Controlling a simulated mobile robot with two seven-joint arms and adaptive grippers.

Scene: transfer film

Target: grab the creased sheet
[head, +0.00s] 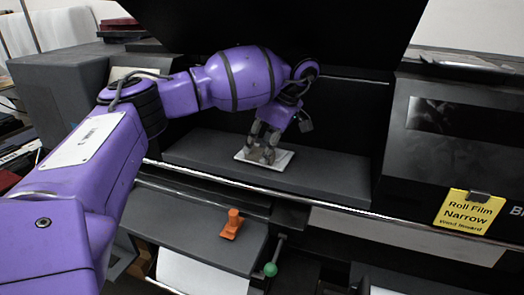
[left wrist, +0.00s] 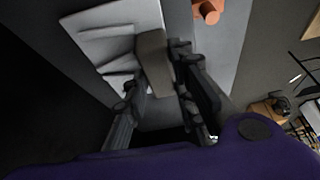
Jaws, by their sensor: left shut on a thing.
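The creased sheet (head: 281,161) is a small white piece lying on the grey ledge of the machine in the head view. In the left wrist view the white sheet (left wrist: 95,30) shows raised folds. A pale grey-beige block (left wrist: 153,60) stands on or against the sheet, between my fingers. I cannot tell whether the block is fixed to the sheet. My left gripper (head: 265,150) reaches down over the sheet, its fingers shut on this block. The left gripper also shows in the left wrist view (left wrist: 155,95). My right gripper is not in view.
The grey ledge (head: 325,175) is clear to the right of the sheet. A metal rail (head: 330,206) runs along its front. Below stand an orange clamp-like piece (head: 232,224) and a green knob (head: 270,269). A dark hood overhangs.

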